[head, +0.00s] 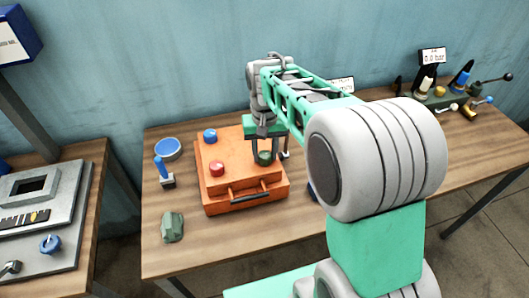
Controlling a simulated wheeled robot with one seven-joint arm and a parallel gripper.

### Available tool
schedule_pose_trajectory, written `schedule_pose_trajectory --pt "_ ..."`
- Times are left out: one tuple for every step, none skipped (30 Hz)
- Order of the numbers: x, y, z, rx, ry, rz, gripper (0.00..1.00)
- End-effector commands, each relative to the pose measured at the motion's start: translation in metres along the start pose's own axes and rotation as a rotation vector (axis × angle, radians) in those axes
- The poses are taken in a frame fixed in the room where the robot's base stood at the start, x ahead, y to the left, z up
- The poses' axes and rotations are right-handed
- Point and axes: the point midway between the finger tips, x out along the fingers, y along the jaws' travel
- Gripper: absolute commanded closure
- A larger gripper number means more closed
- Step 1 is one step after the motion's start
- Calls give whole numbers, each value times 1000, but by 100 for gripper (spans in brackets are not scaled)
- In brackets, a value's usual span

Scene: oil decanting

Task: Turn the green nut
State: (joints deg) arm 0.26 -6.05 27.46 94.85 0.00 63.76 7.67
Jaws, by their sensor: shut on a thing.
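The green nut (265,157) is a dark green round piece on the right part of the top of an orange box (220,189). My gripper (266,154) reaches down from above and is shut on the green nut. The gripper's fingers and palm hide part of the nut, so its turn angle cannot be told. A blue nut (210,135) and a red nut (217,169) sit on the same box top, to the left of the green one.
The box has a dark front handle (251,198). A blue dish (167,149), a blue-handled tool (162,170) and a green lump (172,227) lie left of it on the wooden table (205,240). A gauge rig (440,95) stands at the back right.

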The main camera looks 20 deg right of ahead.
Motion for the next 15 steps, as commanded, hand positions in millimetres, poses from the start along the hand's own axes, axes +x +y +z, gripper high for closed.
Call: schedule_pose_trajectory --pt "0 0 0 43 2 0 100" --pt "0 0 0 72 2 0 100" --pt "0 0 0 110 1 0 100" --pt "0 0 0 138 1 0 100" --pt "0 0 0 166 1 0 100" --pt "0 0 0 203 1 0 100" --pt "0 0 0 229 1 0 100" --pt "0 0 0 256 1 0 100" --pt "0 0 0 290 1 0 100" --pt "0 0 0 314 1 0 100" --pt "0 0 0 338 2 -1 100" --pt "0 0 0 368 2 -1 100" --pt "0 0 0 391 2 -1 100" --pt "0 0 0 412 2 -1 100" --pt "0 0 -1 437 2 -1 100"
